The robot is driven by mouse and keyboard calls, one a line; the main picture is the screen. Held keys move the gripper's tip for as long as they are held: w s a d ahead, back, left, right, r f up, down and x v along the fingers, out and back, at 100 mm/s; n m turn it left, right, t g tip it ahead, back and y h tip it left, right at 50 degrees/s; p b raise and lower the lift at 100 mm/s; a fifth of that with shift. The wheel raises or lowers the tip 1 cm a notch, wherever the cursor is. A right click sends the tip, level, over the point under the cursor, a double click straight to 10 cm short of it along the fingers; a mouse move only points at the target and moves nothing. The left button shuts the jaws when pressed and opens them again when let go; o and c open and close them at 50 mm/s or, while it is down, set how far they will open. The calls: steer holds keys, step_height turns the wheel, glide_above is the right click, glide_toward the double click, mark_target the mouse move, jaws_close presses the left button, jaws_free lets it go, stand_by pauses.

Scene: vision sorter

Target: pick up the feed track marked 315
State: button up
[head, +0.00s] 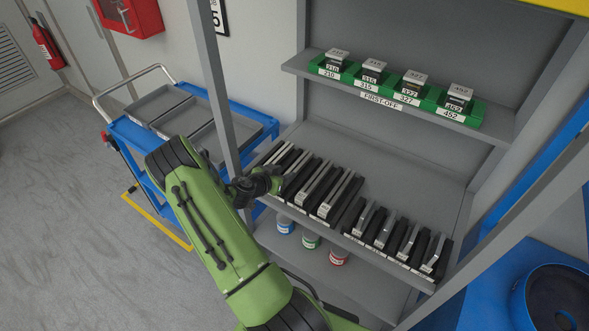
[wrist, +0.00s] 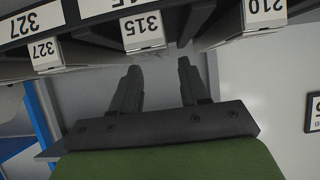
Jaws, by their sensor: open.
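The feed track marked 315 (wrist: 142,32) shows its pale end and upside-down label at the top of the wrist view. It sits in the rack between tracks marked 327 (wrist: 46,53) and 210 (wrist: 264,14). My gripper (wrist: 158,66) is open and empty. Its fingertips are just short of the 315 track's end, with the track toward the left finger's side. In the head view my gripper (head: 276,182) is at the front left of the rack of long tracks (head: 327,190) and hides part of the leftmost ones. Labels there are too small to read.
A second group of shorter tracks (head: 390,238) stands to the right on the same shelf. Green holders (head: 400,92) marked FIRST-OFF line the upper shelf. A grey frame post (head: 217,85) rises beside my arm. Cans (head: 311,240) stand below. A blue trolley (head: 240,123) is at left.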

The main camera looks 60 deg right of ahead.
mark_target(292, 170)
steer(key=p+x, duration=0.1)
steer(key=x, duration=0.5)
steer(key=shift+s+f, duration=0.1)
steer(key=shift+f, duration=0.05)
steer(key=shift+a, duration=0.1)
steer(key=shift+c, duration=0.4)
jaws_close()
